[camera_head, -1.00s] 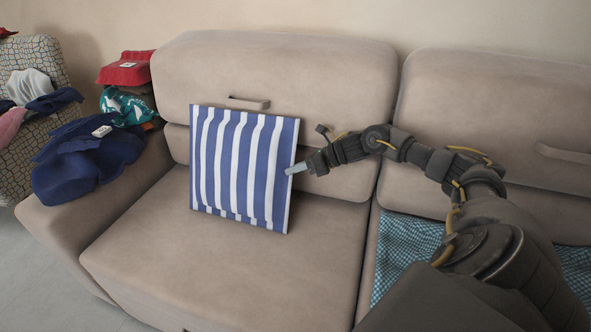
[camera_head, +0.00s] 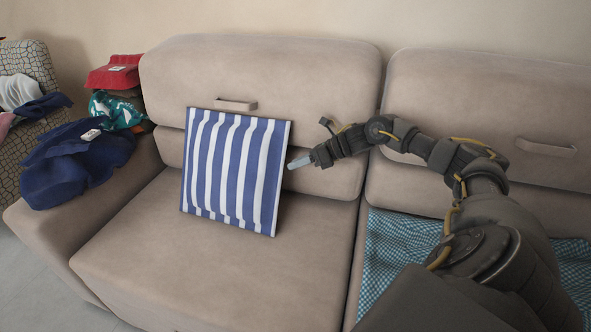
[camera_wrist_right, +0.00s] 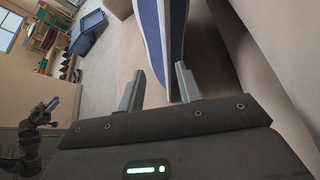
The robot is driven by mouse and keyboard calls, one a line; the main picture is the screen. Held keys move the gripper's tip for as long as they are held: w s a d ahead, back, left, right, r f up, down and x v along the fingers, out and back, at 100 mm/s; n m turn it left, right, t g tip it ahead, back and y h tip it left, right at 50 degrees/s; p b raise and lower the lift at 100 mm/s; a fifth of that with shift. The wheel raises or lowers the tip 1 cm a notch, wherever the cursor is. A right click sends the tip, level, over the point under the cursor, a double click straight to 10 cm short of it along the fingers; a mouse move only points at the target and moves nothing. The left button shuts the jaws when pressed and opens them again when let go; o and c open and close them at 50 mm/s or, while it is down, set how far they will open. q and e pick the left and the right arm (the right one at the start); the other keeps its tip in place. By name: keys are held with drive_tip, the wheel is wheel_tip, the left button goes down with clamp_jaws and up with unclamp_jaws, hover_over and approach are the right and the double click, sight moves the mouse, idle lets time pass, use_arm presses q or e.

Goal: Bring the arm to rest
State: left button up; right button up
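My right gripper (camera_head: 298,162) is just right of a blue-and-white striped cushion (camera_head: 235,170), with a small gap between them in the head view. The cushion leans upright against the sofa back. In the right wrist view, the two fingers of my right gripper (camera_wrist_right: 160,86) are apart with nothing held between them. The cushion's edge (camera_wrist_right: 172,45) shows beyond the fingertips. A dark arm, apparently my left one, shows at the left of the right wrist view with its gripper (camera_wrist_right: 50,104) small and unclear. The left gripper is not in the head view.
The beige sofa (camera_head: 170,245) fills most of the head view. A teal checked cloth (camera_head: 390,245) lies on the right seat, below my right arm. Dark blue clothing (camera_head: 65,170) and a red item (camera_head: 112,75) are piled on the left armrest. The seat before the cushion is clear.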

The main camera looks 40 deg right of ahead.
drive_tip(key=shift+v, duration=1.15)
drive_tip(key=shift+d+r, duration=0.2)
